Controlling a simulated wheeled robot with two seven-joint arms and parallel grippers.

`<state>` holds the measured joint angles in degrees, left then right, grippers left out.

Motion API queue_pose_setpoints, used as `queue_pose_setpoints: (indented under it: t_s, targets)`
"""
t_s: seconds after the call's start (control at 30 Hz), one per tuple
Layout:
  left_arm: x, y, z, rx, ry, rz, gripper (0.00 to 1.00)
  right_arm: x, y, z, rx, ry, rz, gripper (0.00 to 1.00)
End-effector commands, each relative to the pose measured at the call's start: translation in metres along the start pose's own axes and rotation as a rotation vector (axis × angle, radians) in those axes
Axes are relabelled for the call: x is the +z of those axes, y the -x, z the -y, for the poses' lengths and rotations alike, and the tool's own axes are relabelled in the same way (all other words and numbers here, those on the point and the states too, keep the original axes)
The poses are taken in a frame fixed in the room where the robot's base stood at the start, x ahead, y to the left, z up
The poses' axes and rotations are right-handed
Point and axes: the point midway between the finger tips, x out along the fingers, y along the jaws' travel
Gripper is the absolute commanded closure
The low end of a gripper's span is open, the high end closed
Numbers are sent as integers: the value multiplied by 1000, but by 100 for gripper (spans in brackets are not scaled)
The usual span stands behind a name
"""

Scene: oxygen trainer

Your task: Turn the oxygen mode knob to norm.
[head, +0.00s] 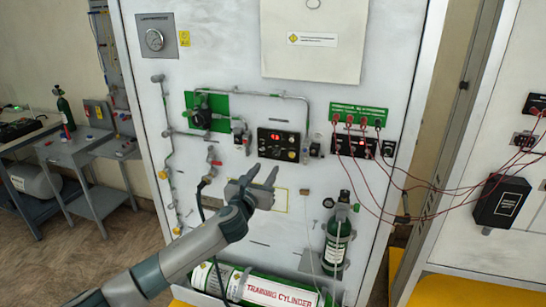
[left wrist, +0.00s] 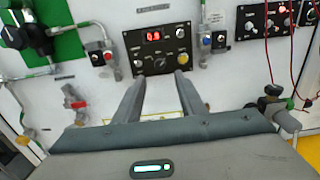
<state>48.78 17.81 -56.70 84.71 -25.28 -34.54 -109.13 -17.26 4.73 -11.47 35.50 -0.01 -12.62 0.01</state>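The black oxygen control panel (head: 279,145) is on the white trainer board, with small controls and a yellow button at its lower right. In the left wrist view the panel (left wrist: 158,50) has a lit red display and several small knobs. A dark round knob (left wrist: 159,61) sits low in its middle; the labels are too small to read, so I cannot tell its setting. My left gripper (head: 264,173) is open and empty, just below the panel in the picture. In the left wrist view its two fingers (left wrist: 160,82) point toward the panel, apart from the knob. My right gripper is not in view.
Left of the panel are a green plate with a valve (head: 205,112) and a red-handled valve (head: 213,162). To the right are a socket panel with red leads (head: 354,145) and a green bottle (head: 338,240). A training cylinder (head: 265,290) lies below.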

Motion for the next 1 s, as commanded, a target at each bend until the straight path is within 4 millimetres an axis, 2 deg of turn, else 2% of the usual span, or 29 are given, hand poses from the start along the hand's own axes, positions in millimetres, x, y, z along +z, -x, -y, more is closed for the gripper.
queue_pose_setpoints:
  t_s: [0.3,0.6,1.0]
  targets:
    - [2,-40,0,2,1,0,63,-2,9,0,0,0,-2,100]
    - [1,-70,-1,3,1,1,63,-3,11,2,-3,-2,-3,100]
    - [0,-83,0,0,0,0,63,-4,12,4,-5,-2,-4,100]
